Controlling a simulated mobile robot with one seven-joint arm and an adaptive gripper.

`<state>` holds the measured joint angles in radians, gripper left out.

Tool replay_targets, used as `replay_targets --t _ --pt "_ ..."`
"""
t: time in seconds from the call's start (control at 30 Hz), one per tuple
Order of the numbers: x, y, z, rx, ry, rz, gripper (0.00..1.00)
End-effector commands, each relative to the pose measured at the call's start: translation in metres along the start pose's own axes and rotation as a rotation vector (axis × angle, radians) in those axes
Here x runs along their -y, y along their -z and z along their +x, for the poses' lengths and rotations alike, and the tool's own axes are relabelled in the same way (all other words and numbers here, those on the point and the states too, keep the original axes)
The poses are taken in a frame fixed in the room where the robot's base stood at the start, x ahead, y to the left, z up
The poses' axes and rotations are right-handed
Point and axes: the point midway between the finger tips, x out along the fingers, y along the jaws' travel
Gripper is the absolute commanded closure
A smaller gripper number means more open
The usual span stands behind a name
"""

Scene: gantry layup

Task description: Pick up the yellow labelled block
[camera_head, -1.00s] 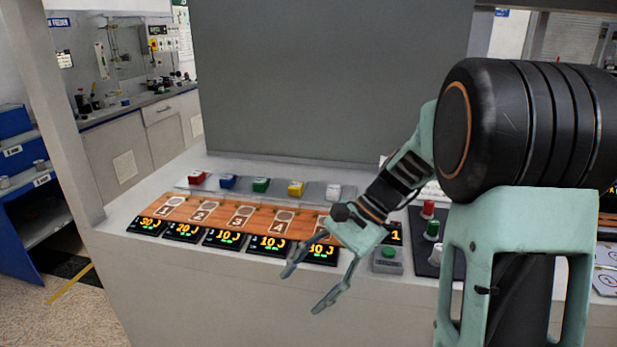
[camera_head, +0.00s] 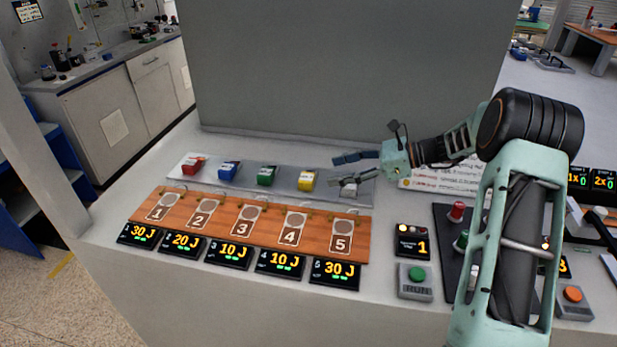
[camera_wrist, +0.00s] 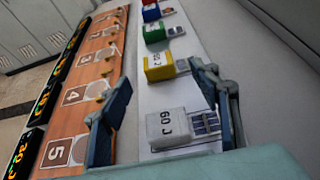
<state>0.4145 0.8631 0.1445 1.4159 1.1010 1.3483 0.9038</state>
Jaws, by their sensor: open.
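The yellow labelled block (camera_head: 306,182) stands on the grey strip behind the wooden board, between the green block and a white block. In the wrist view the yellow block (camera_wrist: 160,67) lies just past the fingertips, with a label on its face too small to read surely. My gripper (camera_head: 335,169) is open and empty, just right of the yellow block. In the wrist view my gripper (camera_wrist: 162,79) has its fingers spread, with the white block (camera_wrist: 167,126) marked "60 J" showing between them.
Red (camera_head: 193,164), blue (camera_head: 229,170) and green (camera_head: 267,175) blocks stand left along the same strip. The wooden board (camera_head: 180,222) with numbered places 1 to 5 lies in front, with displays below it. A tall grey panel (camera_head: 340,70) rises behind.

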Motion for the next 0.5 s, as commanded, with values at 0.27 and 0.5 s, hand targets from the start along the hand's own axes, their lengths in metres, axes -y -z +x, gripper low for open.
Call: replay_targets --t 0.27,0.5 --pt "-0.002 0.000 0.032 0.000 -0.002 0.001 0.44" --pt "-0.006 0.000 0.064 -0.001 -0.004 0.000 0.44"
